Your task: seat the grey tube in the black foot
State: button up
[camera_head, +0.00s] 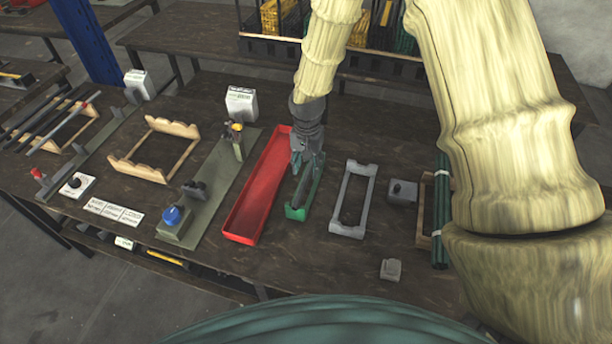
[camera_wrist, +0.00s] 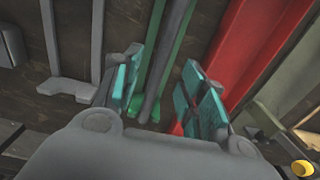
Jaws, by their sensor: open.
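The grey tube (camera_head: 302,206) lies lengthwise in a green cradle (camera_head: 294,214) on the table. In the wrist view the tube (camera_wrist: 168,60) runs between the two teal finger pads of my gripper (camera_wrist: 163,95). In the head view my gripper (camera_head: 306,172) points down over the cradle, open, its fingers apart and partly hiding the tube's far part. I cannot tell whether a finger touches the tube. A small black block (camera_head: 194,190) on the olive plate may be the black foot; its opening is too small to make out.
A red tray (camera_head: 233,236) stands close left of the cradle, and a grey frame (camera_head: 335,230) stands to its right. The olive plate (camera_head: 215,180) carries a blue knob (camera_head: 172,216). A dark block (camera_head: 403,191), a small grey block (camera_head: 391,269) and green rods (camera_head: 441,225) are farther right.

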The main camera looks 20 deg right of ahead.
aim_at(306, 175)
jog(key=shift+f, duration=0.4)
jog(key=shift+w+f+p, duration=0.2)
jog(key=shift+f+p, duration=0.3)
jog(key=shift+f, duration=0.65)
jog(key=shift+s+f, duration=0.2)
jog(key=shift+f, duration=0.2)
jog(key=shift+w+f, duration=0.1)
grip_shut()
